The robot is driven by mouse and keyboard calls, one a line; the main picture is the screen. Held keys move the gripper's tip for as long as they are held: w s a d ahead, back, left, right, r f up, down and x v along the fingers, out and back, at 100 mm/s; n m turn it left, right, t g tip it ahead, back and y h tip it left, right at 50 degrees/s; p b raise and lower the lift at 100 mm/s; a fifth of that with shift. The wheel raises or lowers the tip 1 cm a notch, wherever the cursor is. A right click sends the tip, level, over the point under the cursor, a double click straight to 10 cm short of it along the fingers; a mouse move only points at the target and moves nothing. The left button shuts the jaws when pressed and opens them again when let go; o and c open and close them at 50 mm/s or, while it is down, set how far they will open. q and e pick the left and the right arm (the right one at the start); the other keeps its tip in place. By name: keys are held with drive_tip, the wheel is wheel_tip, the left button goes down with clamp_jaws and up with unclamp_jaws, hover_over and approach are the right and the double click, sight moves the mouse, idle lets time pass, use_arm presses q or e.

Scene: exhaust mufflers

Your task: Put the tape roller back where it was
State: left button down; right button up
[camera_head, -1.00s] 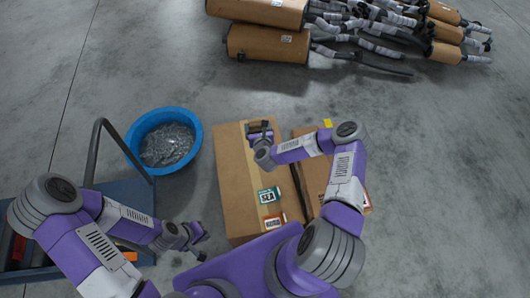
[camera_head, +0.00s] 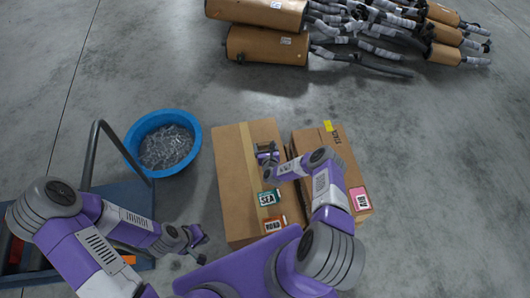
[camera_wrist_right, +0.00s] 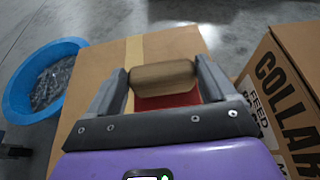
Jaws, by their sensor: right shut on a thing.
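My right gripper (camera_head: 266,152) is over the far right part of the large cardboard box (camera_head: 233,184). In the right wrist view its fingers (camera_wrist_right: 164,84) are shut on the tape roller (camera_wrist_right: 162,76), across a tan, wood-like cylinder. A red part of the roller shows just below the cylinder, between the fingers. The rest of the roller is hidden, and I cannot tell whether it touches the box. My left gripper (camera_head: 197,240) is low at the left, beside the blue cart; its jaws are too small to read.
A second cardboard box (camera_head: 321,141) stands to the right. A blue tub (camera_head: 190,121) of clear wrap is at the left, near the blue cart (camera_head: 128,198) with its dark handle. Wrapped mufflers (camera_head: 267,45) lie at the back. Open floor lies to the right.

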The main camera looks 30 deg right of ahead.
wheel_tip(320, 180, down, 4)
drive_tip(key=shift+r+b, duration=0.25)
drive_tip(key=shift+b, duration=0.55)
drive_tip(key=shift+r, duration=0.1)
drive_tip(key=o, duration=1.7)
drive_tip(key=shift+f, duration=0.2)
